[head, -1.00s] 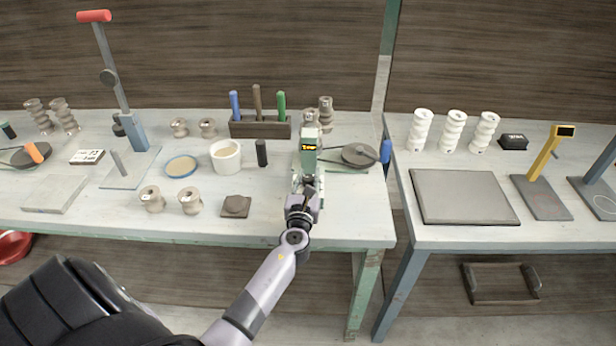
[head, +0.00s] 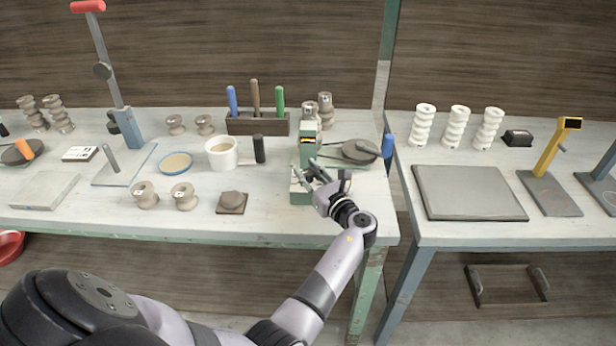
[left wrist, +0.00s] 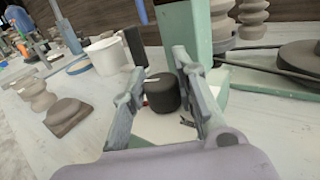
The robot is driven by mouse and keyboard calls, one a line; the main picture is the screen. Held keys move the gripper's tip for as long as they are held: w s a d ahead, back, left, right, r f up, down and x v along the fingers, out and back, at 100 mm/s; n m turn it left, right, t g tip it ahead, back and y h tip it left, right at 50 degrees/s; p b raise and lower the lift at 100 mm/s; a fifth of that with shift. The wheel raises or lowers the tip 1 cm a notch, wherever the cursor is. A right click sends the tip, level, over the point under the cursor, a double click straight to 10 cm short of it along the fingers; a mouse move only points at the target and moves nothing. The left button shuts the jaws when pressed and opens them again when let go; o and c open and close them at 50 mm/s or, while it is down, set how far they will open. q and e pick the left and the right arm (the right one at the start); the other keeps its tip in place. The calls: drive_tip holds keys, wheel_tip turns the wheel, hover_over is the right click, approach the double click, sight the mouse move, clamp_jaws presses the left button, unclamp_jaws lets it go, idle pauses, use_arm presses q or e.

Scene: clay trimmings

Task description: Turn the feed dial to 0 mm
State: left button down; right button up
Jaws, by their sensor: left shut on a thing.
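A pale green machine (head: 307,155) with a small yellow-lit display (head: 309,141) stands near the right end of the left bench. The display's figures are too small to read. The black, round feed dial (left wrist: 162,93) with a white mark shows low on the machine in the left wrist view. My left gripper (head: 313,170) is at the machine's front, coming in from the lower right. In the left wrist view its two fingers stand either side of the dial, shut on it. The dial is hard to make out in the head view. My right gripper is not in view.
The bench front between the brown lump (head: 232,202) and machine is clear.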

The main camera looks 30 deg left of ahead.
sight(308, 173)
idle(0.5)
use_arm(q)
drive_tip(key=c, duration=1.2)
unclamp_jaws()
drive_tip(key=shift+c, duration=0.2)
drive_tip(key=shift+r, duration=0.2)
wheel_tip(308, 173, up, 10)
drive_tip(key=shift+f, duration=0.15)
drive_tip(key=shift+f, duration=0.1)
